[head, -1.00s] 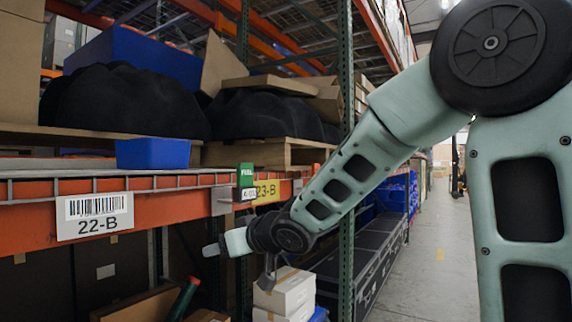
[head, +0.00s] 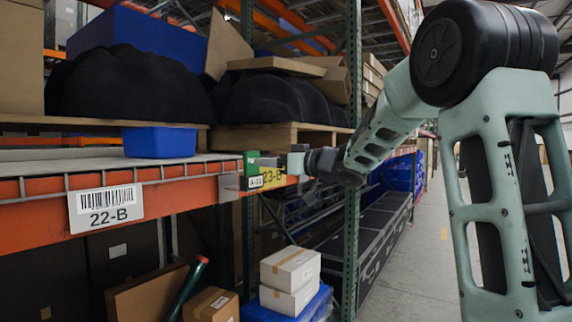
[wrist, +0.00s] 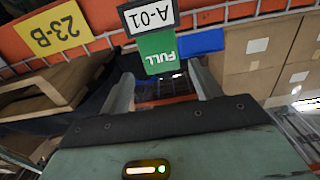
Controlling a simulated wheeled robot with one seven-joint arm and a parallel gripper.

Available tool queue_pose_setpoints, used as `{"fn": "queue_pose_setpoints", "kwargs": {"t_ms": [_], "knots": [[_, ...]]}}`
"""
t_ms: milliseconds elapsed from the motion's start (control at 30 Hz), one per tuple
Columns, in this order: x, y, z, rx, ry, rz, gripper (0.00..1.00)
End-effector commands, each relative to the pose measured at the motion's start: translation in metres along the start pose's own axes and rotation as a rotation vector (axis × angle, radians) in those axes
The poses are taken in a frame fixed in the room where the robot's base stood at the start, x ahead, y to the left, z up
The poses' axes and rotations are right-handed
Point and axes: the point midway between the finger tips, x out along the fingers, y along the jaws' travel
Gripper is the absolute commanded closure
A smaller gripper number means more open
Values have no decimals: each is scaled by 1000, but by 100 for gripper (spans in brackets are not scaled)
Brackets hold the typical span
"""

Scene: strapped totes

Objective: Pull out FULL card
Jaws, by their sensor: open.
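The green FULL card (head: 251,163) stands upright in a holder on the orange shelf beam, above a white A-01 label (head: 255,182). In the wrist view the FULL card (wrist: 158,50) appears upside down, with the A-01 label (wrist: 149,16) beyond it. My gripper (head: 296,160) is just to the right of the card, at about its height in the head view. In the wrist view my gripper (wrist: 161,72) is open and empty, one finger on each side of the card's near edge. I cannot tell whether the fingertips reach past that edge.
The orange beam carries a 22-B sign (head: 106,208) and a yellow 23-B sign (head: 273,178). A blue bin (head: 160,142) sits on the shelf left of the card. White boxes (head: 290,268) stand below. A green rack post (head: 352,200) rises behind my arm. The aisle is clear.

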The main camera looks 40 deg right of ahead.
Motion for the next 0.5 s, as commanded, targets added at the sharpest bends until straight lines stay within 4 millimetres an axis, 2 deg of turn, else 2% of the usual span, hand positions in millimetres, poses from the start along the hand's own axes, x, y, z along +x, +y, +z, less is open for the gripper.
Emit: {"fn": "queue_pose_setpoints", "kwargs": {"t_ms": [200,500], "knots": [[32,-1,-2,0,-1,-3,36],[66,0,-1,0,-1,-1,36]]}}
